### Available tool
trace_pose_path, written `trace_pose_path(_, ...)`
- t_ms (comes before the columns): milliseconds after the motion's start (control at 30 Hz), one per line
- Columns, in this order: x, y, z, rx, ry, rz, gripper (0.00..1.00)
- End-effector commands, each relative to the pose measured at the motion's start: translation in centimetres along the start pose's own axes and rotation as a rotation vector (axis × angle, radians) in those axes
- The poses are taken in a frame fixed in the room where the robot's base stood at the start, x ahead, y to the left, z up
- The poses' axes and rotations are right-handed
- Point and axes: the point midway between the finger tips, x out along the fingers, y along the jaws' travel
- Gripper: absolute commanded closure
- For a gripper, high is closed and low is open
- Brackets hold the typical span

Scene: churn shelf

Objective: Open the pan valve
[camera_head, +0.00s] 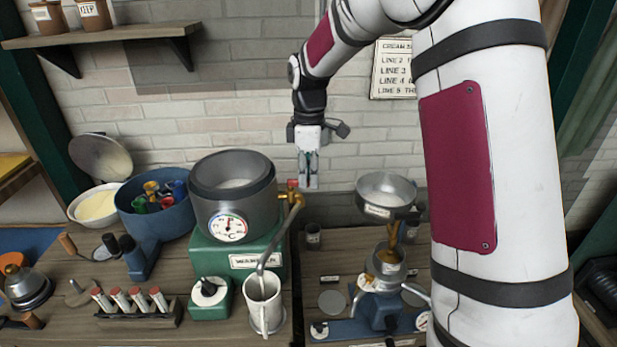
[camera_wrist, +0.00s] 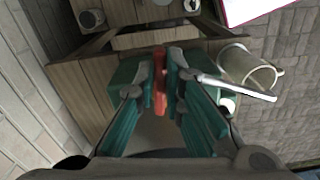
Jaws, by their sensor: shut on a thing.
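The grey pan (camera_head: 205,215) with a round dial stands on a green base. Its brass valve (camera_head: 285,196) sticks out at the right of the pan, with a red handle (camera_head: 292,184). A bent grey pipe (camera_head: 278,240) runs down from the valve into a white jug (camera_head: 264,315). My gripper (camera_head: 308,184) points down beside the valve. In the wrist view the red handle (camera_wrist: 160,84) lies between the two teal fingers of my gripper (camera_wrist: 162,70), which is shut on it. The fingers hide part of the valve.
A metal bowl (camera_head: 385,190) on a brass and blue machine stands close on the right. A blue bin (camera_head: 155,215) of coloured parts stands left of the pan. A rack of several tubes (camera_head: 132,302) is at the front. The brick wall is behind.

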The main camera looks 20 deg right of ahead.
Motion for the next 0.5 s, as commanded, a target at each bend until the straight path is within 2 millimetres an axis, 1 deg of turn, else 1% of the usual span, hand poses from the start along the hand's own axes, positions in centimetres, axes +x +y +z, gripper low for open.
trace_pose_path(200, -0.05, 0.5, -0.01, -0.104, 0.0, 0.001, 1.0)
trace_pose_path(500, -0.06, 0.75, -0.06, -0.162, 0.0, 0.001, 1.0)
